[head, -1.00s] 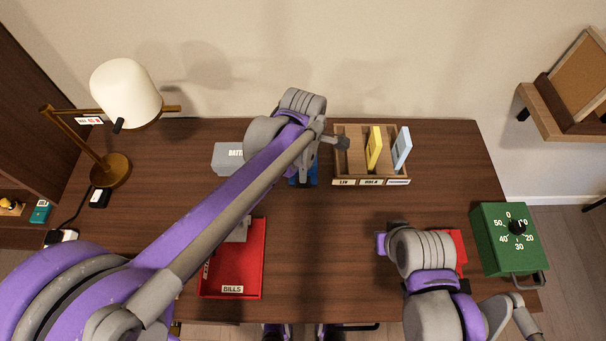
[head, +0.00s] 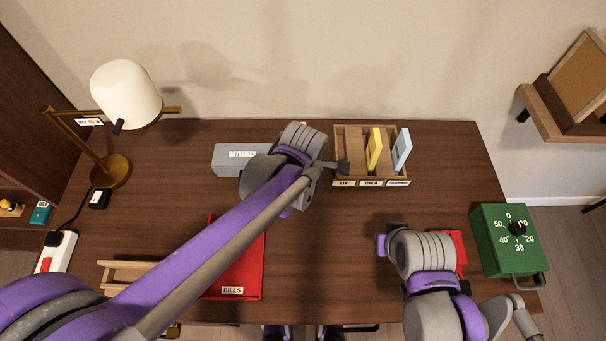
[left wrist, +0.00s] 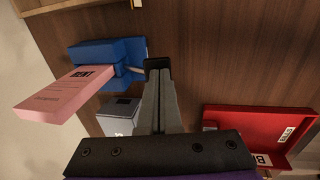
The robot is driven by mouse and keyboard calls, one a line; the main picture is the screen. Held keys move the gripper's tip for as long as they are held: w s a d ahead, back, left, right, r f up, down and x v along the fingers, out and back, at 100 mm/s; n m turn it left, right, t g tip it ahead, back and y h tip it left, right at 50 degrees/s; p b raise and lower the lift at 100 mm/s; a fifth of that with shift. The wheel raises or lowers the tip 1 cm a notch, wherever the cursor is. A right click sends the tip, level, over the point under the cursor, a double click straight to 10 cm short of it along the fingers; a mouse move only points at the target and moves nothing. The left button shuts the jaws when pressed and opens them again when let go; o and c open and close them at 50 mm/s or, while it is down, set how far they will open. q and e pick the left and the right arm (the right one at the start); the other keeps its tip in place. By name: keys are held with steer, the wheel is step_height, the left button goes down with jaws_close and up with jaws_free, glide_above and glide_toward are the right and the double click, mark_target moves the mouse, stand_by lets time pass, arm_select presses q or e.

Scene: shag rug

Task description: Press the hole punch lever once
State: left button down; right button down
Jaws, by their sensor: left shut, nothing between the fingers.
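The blue hole punch (left wrist: 102,60) shows in the left wrist view, with a pink block labelled RENT (left wrist: 65,92) against its side. A short grey piece (left wrist: 136,72) sticks out of it beside my fingertips. My left gripper (left wrist: 158,66) is shut and empty, its dark tips just beside the punch; I cannot tell whether they touch it. In the head view my left arm hides the punch. My right gripper (head: 390,238) is low at the right of the desk, largely hidden by its own arm, so its fingers are unclear.
A grey BATTERIES box (head: 230,168) and a wooden sorter (head: 346,160) stand near the punch. A red BILLS tray (head: 252,275) lies in front. A lamp (head: 112,170) stands left, a green timer box (head: 497,250) right. The middle of the desk is clear.

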arm_select(q)
steer(key=f+t, duration=0.1)
steer(key=s+f+t, duration=0.1)
steer(key=t, duration=0.1)
steer(key=shift+s+f+b, duration=0.1)
steer(key=shift+s+b, duration=0.05)
steer(key=shift+b, duration=0.15)
arm_select(e)
steer(key=shift+f, duration=0.3)
arm_select(q)
steer(key=shift+r, duration=0.2)
arm_select(e)
steer(key=shift+r, duration=0.15)
arm_select(q)
steer(key=shift+r+p, duration=0.7)
steer(key=shift+p, duration=0.1)
arm_select(e)
steer(key=shift+w+r, duration=0.1)
steer(key=shift+r, duration=0.55)
